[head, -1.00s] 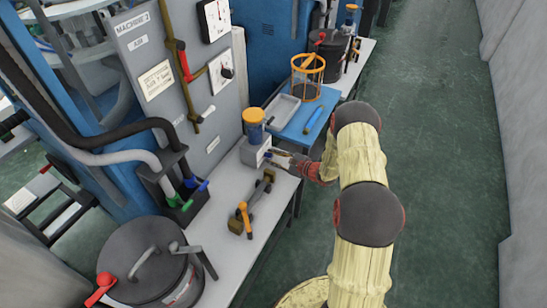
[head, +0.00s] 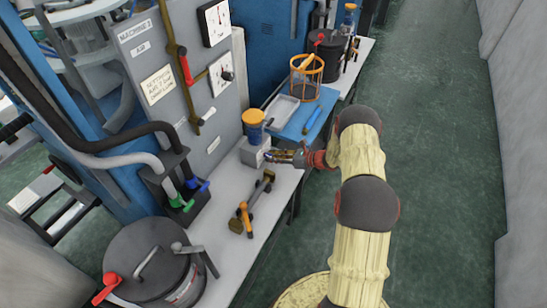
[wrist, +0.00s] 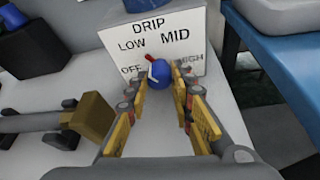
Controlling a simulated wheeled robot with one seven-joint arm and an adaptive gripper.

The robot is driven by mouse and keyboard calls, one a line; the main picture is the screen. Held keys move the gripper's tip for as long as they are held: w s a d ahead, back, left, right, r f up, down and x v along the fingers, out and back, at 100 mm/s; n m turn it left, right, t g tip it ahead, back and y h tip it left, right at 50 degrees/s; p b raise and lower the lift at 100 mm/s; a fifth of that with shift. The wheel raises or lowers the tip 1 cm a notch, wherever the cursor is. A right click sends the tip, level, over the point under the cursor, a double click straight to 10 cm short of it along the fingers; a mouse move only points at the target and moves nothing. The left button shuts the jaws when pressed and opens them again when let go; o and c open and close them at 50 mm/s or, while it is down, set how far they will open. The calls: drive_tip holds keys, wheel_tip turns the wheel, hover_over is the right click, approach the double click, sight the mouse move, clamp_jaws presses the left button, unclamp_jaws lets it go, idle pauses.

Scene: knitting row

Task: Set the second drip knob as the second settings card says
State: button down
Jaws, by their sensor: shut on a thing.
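The drip unit is a pale box (head: 254,153) under a blue jar with an orange lid (head: 253,124), on the bench. In the wrist view its white face (wrist: 120,45) reads DRIP, with OFF, LOW, MID and HIGH around a blue knob (wrist: 161,73).
A tool with orange and dark parts (head: 250,203) lies on the bench near the box. A lidded dark pot (head: 150,258) stands in front. The aisle floor is clear.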

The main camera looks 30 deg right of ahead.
drive_tip(key=shift+m, duration=0.3)
idle(0.4)
drive_tip(key=c, duration=1.6)
unclamp_jaws()
drive_tip(key=shift+o, duration=0.2)
drive_tip(key=v, duration=1.2)
drive_tip(key=shift+w+d, duration=0.1)
